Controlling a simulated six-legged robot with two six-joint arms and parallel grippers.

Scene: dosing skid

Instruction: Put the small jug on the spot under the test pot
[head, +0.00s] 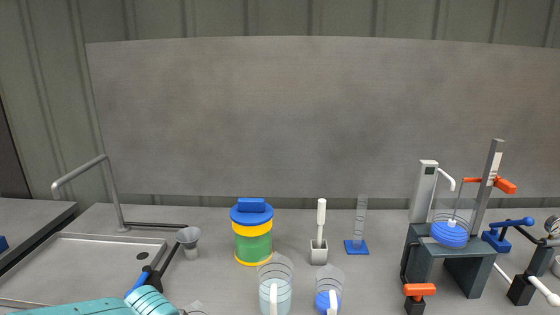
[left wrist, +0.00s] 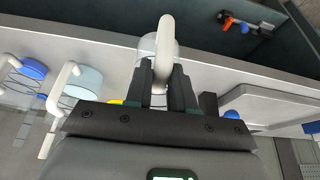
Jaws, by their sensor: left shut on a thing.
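My left gripper (left wrist: 161,88) is shut on the white handle (left wrist: 163,45) of a clear jug (left wrist: 147,47), which looks like the small jug. In the head view only a clear rim (head: 195,307) shows beside my arm at the bottom edge, probably that jug; the fingers are hidden there. A clear pot with blue in it (head: 450,233), likely the test pot, sits on a dark stand (head: 423,245) at the right. The spot under it cannot be made out. My right gripper is not in view.
A jug of pale liquid (head: 275,293) and a jug with blue contents (head: 322,299) stand at the front. Behind are a blue-lidded yellow-green tub (head: 252,245), a brush holder (head: 318,253) and a cylinder (head: 360,225). An orange-handled valve (head: 420,290) stands before the stand.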

